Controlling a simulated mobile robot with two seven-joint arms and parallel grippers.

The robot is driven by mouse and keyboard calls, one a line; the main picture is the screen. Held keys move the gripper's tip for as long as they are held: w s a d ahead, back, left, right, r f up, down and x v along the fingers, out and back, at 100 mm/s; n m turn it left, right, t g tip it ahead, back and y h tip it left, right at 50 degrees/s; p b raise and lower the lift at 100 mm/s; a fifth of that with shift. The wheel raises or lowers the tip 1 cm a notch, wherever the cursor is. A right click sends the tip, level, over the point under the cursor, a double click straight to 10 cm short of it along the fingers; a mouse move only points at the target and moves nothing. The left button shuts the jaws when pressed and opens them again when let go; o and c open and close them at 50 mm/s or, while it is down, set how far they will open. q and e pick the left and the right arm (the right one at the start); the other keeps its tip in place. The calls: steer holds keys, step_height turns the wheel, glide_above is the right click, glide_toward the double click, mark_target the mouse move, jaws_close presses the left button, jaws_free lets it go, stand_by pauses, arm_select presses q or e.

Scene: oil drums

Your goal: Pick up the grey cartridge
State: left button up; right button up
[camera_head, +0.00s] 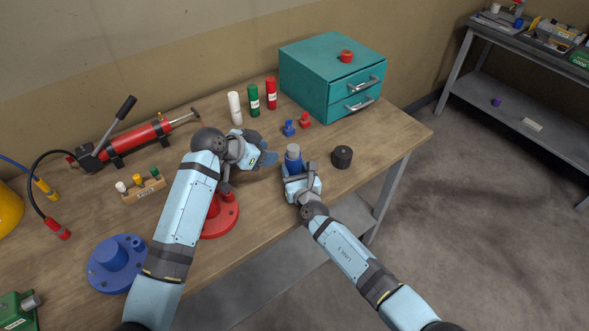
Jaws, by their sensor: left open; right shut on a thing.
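A short grey cylinder (293,150), which looks like the grey cartridge, stands upright at my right gripper (293,170), near the table's front right edge. The gripper is shut on it; the dark blue around its lower part is partly hidden by the fingers, so I cannot tell whether it belongs to the cartridge. My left gripper (262,147) is open, to the left of the cartridge and above the table, with nothing seen between its fingers.
White (235,108), green (254,101) and red (271,93) cartridges stand behind. A teal drawer cabinet (318,70) is at the back right. A red flanged part (222,217) stands below my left gripper.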

arm_select(q)
steer(key=shift+o, duration=2.4)
steer(key=shift+w+d+r, duration=0.1)
steer(key=shift+d+r, duration=0.05)
steer(key=shift+d, duration=0.15)
step_height(320, 180, up, 8)
steer(key=m+g+y, duration=0.6)
steer(key=m+y, duration=0.2)
steer(key=m, duration=0.1)
glide_above(293, 148)
steer(key=f, duration=0.6)
steer(key=shift+w+a, duration=0.3)
steer(key=f, duration=0.4)
steer(key=shift+s+d+f, duration=0.15)
steer(key=shift+s+d, duration=0.1)
steer(key=shift+d, duration=0.1)
steer(key=shift+f, duration=0.45)
